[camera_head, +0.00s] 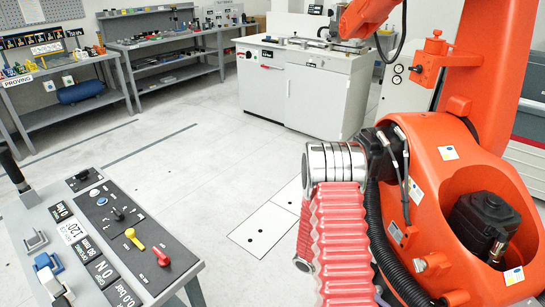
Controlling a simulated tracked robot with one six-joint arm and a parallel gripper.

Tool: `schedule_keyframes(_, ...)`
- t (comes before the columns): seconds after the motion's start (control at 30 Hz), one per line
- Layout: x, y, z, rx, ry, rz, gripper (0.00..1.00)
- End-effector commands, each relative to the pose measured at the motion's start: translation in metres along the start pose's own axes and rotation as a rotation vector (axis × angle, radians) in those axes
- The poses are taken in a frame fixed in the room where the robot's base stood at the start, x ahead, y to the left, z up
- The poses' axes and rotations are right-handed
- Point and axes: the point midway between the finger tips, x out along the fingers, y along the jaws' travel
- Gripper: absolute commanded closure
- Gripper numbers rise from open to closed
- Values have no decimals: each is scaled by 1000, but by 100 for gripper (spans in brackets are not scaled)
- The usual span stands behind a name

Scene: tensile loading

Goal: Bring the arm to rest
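My orange arm fills the right side, with its large lower joint in front and a link rising out of the top edge. Another orange part of it shows at the top centre, cut by the frame edge, above the far end of a white cabinet. I can make out no gripper fingers, so whether they hold anything is hidden. A red ribbed part (338,240) with steel rings (335,161) stands in front of the arm's lower joint.
A control desk (115,235) with coloured levers stands at front left. A white cabinet (305,90) with items on top stands behind. Workbenches (165,55) line the back left, one with a blue cylinder (80,92) below. The grey floor between is clear.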

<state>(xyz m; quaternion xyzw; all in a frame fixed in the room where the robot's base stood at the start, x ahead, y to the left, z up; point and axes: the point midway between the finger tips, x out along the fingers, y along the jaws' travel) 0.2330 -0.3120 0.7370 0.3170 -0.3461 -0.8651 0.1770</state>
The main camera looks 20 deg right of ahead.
Motion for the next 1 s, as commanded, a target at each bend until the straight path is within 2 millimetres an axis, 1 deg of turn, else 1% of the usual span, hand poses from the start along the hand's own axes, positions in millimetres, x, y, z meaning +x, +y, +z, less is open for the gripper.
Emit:
schedule_keyframes(0.03,-10,2,6,-7,9,-29,69)
schedule_keyframes(0.47,-84,0,50,-80,123,-270,69)
schedule_keyframes(1.0,-176,-3,103,-127,382,-508,69)
